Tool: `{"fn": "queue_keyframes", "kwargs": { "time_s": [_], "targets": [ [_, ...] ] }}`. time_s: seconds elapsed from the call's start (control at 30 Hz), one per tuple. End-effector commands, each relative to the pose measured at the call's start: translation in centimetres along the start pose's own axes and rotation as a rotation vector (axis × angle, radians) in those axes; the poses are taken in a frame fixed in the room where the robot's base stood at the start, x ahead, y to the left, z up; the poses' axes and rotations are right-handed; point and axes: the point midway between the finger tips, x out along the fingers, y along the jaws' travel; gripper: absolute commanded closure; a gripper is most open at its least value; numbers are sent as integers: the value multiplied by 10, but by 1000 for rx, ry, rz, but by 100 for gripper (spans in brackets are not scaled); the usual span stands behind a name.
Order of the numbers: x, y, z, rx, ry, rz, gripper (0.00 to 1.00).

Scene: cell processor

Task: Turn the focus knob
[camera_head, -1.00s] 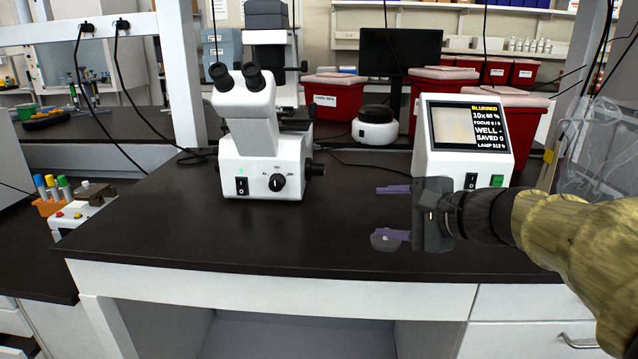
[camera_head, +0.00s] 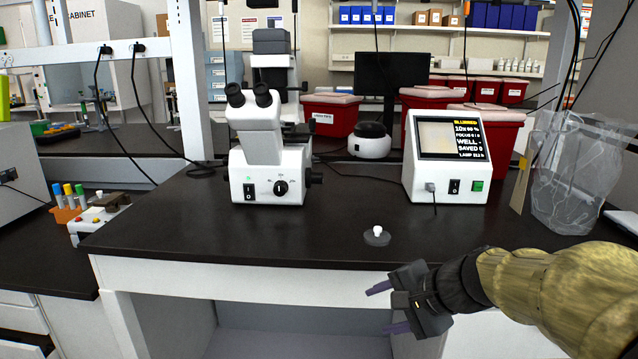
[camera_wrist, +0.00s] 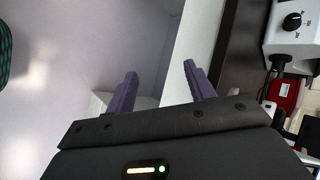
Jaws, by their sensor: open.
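The white microscope (camera_head: 268,150) stands on the black bench, left of centre. A dark round knob (camera_head: 315,178) sticks out of the right side of its base. A black dial (camera_head: 281,187) with marks around it is on the base's front; which one is the focus knob is not labelled legibly. In the wrist view the dial (camera_wrist: 292,21) and the side knob (camera_wrist: 275,62) show at the upper right. My gripper (camera_head: 380,309) is open and empty, in front of the bench's front edge, low and right of the microscope. Its purple fingers (camera_wrist: 160,70) touch nothing.
A monitor box (camera_head: 448,155) reading "BLURRED" stands right of the microscope. A small dark disc with a white knob (camera_head: 377,236) lies near the bench's front. Red bins (camera_head: 330,113) stand behind, a clear bag (camera_head: 580,180) at right. The bench before the microscope is clear.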

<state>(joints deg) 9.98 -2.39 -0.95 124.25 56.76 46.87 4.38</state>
Motion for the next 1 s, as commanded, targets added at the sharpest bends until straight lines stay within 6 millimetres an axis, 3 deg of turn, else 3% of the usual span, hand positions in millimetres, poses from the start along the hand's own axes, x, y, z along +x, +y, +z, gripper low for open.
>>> {"fn": "queue_keyframes", "kwargs": {
  "time_s": [0.37,0.6,0.7,0.8,1.0],
  "targets": [
    [24,83,6,-229,33,286,46],
    [33,160,11,-590,22,550,46],
    [34,183,13,-759,3,626,46],
    [35,196,15,-877,-15,667,46],
    [35,202,15,-945,-25,685,46]
  ]
}}
